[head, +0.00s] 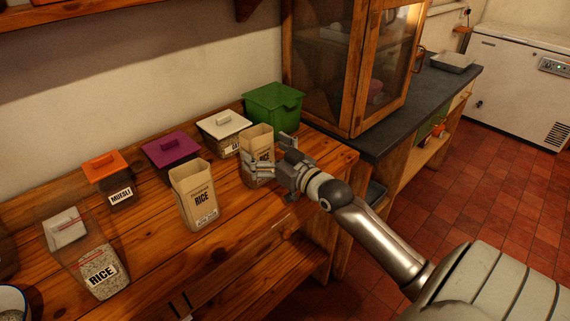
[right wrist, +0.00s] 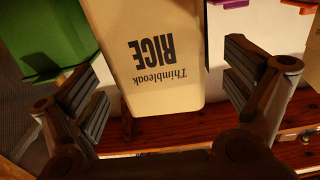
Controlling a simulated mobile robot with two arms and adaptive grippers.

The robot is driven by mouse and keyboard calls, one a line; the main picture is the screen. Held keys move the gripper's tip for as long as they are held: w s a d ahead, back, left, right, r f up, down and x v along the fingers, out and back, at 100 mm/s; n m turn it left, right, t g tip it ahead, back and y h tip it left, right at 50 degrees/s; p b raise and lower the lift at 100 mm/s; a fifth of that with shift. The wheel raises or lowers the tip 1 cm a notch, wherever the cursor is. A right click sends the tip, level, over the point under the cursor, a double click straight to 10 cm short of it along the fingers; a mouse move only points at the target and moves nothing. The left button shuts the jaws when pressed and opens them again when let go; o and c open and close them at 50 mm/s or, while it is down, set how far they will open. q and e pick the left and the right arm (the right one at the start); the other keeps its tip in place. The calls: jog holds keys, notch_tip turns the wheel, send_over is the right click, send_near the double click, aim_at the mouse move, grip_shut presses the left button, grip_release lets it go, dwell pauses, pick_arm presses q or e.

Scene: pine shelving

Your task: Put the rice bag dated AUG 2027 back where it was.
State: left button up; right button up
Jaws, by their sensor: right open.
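One tan paper rice bag (head: 257,139) stands upright near the shelf's right end. My right gripper (head: 270,165) is open at this bag, covering part of its front. In the right wrist view the bag (right wrist: 150,60) appears upside down, reading "Thimbleoak RICE", between the two spread fingers, with gaps on both sides. A second rice bag (head: 197,190) stands upright farther left, near the front edge. Its small label at the bottom is too small to read. No date shows on the bag at the gripper. My left gripper is out of view.
Behind stand a green bin (head: 273,108), a white-lidded container (head: 224,125), a purple-lidded one (head: 171,149) and an orange-lidded muesli container (head: 107,170). A clear rice container (head: 85,250) is at left. A wooden glass-fronted cabinet (head: 353,70) stands right. Bare wood (head: 150,240) lies left of the second bag.

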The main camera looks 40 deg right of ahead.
jog(key=s, duration=0.9)
jog(key=shift+d+b, duration=0.35)
jog(key=shift+b, duration=0.1)
